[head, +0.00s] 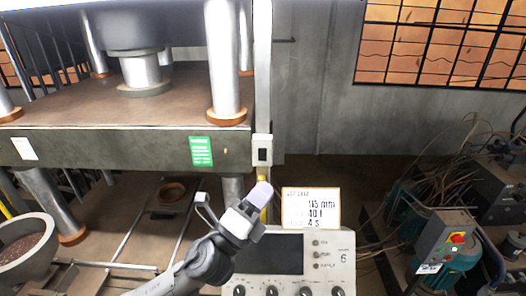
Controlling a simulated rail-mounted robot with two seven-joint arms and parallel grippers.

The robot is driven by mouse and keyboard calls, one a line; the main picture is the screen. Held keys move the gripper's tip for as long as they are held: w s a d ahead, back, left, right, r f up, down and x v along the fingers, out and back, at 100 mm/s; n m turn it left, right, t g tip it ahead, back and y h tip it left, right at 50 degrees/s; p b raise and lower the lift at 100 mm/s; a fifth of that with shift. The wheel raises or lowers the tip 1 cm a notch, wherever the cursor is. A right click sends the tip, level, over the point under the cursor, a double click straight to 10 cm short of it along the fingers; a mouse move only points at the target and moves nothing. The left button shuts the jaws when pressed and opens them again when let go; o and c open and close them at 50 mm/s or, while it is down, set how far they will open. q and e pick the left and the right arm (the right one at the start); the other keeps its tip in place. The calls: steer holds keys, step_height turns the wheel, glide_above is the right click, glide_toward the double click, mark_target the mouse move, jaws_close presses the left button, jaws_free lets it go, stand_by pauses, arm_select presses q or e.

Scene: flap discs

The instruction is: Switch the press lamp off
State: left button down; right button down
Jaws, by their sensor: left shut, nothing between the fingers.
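A small pale switch box (262,149) with a dark rocker is fixed to the pale upright post at the press's right front corner. I cannot tell which way the rocker is set. No lamp is plainly in view. My left gripper (261,194) is shut and empty, with its pale fingertips pointing up and to the right. In the picture it sits a little below the switch box, apart from it. My right gripper is not in view.
The press (110,140) with thick columns fills the left. A grey control panel (290,260) with knobs and a white sign (311,208) stand beside my gripper. A bowl (30,247) is lower left. Machinery with a red-buttoned box (448,241) and tangled wires are at right.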

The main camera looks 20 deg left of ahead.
mark_target(262, 155)
arm_select(q)
steer(key=shift+w, duration=0.15)
steer(key=w+a, duration=0.1)
steer(key=w, duration=0.1)
steer(key=w+a+b, duration=0.1)
steer(key=w, duration=0.2)
steer(key=w+a+r+b, duration=0.1)
steer(key=w, duration=0.2)
stand_by(0.9)
stand_by(0.7)
steer(key=shift+w, duration=0.15)
stand_by(0.6)
steer(key=shift+w+a+r, duration=0.1)
steer(key=shift+w, duration=0.15)
steer(key=shift+w, duration=0.1)
stand_by(0.4)
